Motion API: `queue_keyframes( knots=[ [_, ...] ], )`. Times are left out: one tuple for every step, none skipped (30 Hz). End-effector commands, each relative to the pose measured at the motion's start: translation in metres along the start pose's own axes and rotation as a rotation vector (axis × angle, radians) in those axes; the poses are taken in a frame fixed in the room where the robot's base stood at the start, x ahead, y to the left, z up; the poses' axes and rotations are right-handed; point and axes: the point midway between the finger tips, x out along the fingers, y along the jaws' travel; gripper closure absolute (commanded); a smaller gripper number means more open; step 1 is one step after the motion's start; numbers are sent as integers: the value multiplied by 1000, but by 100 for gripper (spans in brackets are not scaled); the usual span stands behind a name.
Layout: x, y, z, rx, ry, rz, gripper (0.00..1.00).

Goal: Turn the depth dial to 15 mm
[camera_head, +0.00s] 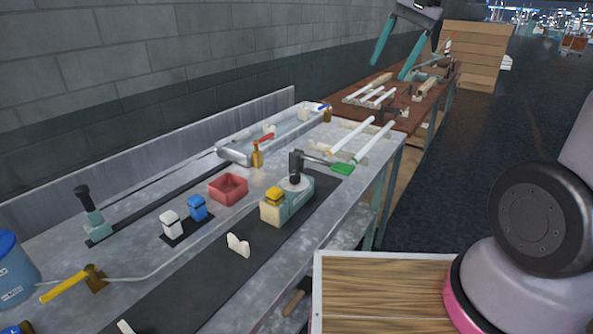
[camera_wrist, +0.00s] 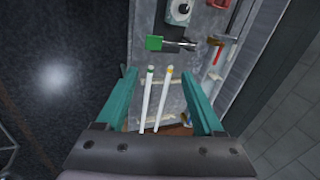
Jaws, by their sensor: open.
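A bench machine (camera_head: 297,192) with a grey-green body, a black upright handle, a yellow-topped block and a green-ended lever stands on the metal bench. It also shows at the top of the wrist view (camera_wrist: 180,12), partly cut off, with a pale round face and dark centre. I cannot tell which part is the depth dial, and no scale is readable. My gripper (camera_head: 390,70) is open and empty, high above the far wooden table and well away from the machine. In the wrist view my gripper (camera_wrist: 159,73) has its teal fingers spread, with two white tubes visible below between them.
A wall runs along the left; dark floor lies right.

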Motion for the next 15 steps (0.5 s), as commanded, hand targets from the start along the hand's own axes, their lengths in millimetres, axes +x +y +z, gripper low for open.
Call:
queue_keyframes(
  knots=[
    [20,-14,-3,13,-51,23,31],
    [31,-21,-4,24,-76,35,31],
    [46,-30,-5,37,-107,51,31],
    [57,-37,-5,47,-132,64,31],
    [69,-44,-5,58,-156,78,31],
    [86,-53,-4,72,-186,97,31],
    [98,-59,-3,82,-208,112,31],
    [111,-65,-1,94,-232,129,31],
    [129,-72,1,107,-259,150,31],
    [142,-78,4,117,-278,167,31],
    [154,-82,6,126,-297,183,31],
    [171,-87,10,139,-320,206,31],
    [182,-90,13,147,-335,220,31],
    [192,-93,16,154,-349,235,31],
    [205,-97,20,164,-364,251,31]
  ],
)
